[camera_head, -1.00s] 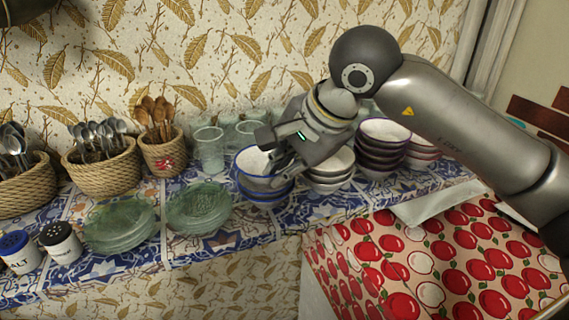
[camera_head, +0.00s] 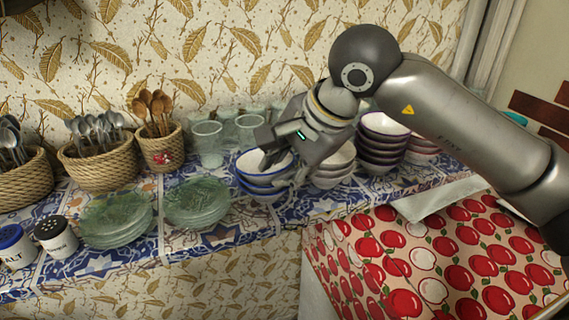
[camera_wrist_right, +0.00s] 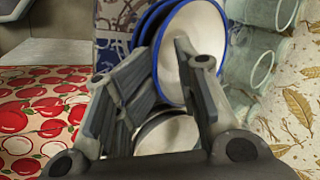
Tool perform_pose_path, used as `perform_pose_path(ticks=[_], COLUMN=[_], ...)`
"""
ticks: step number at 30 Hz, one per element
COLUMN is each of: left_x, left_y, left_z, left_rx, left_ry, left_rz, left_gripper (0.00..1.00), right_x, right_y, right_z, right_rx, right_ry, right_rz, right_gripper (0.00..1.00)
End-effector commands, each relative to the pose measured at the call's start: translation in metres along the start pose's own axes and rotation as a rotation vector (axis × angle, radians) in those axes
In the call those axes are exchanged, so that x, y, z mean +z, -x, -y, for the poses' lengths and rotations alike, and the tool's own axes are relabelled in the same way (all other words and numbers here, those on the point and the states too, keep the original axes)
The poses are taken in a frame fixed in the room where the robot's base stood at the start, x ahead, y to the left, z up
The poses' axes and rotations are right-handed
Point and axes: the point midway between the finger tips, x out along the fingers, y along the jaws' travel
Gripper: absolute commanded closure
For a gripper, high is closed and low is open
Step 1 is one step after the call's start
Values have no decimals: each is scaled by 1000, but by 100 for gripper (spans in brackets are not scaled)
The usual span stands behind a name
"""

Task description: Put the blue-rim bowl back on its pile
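The white blue-rim bowl (camera_head: 250,162) sits nearly level on top of a pile of blue-rimmed bowls (camera_head: 262,194) on the tiled shelf. My right gripper (camera_head: 275,172) is at the bowl's right side, one finger over its inside and the other outside the wall. In the right wrist view the bowl (camera_wrist_right: 204,30) shows its white inside, with stacked rims to its left. There the fingers of the right gripper (camera_wrist_right: 160,55) stand apart, with the rim between them and gaps beside it. The gripper hides part of the bowl's right side. My left gripper is not in view.
Plain bowls (camera_head: 334,172) stand close right of the pile, and purple-rimmed bowls (camera_head: 382,146) beyond them. Clear cups (camera_head: 208,143) stand behind. Green glass plates (camera_head: 196,204) lie to the left. The shelf's front edge is near the pile.

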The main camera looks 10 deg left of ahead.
Motion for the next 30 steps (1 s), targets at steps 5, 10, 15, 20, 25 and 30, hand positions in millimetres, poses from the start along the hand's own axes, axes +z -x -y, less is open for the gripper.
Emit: perform_pose_path(ticks=[5,10,15,20,25,30], left_x=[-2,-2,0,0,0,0], left_y=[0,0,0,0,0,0], left_z=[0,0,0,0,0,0], left_rx=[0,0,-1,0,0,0], left_ry=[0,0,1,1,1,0], left_rz=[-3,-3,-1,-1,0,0], left_gripper=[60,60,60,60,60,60], right_x=[1,1,0,-1,-1,0], right_y=[-2,-1,1,19,55,90], right_z=[-2,-1,0,1,1,0], right_rx=[5,2,1,-3,-4,-4], right_ry=[1,1,1,0,1,0], right_rz=[2,1,0,-2,-3,-3], right_gripper=[66,66,66,66,66,66])
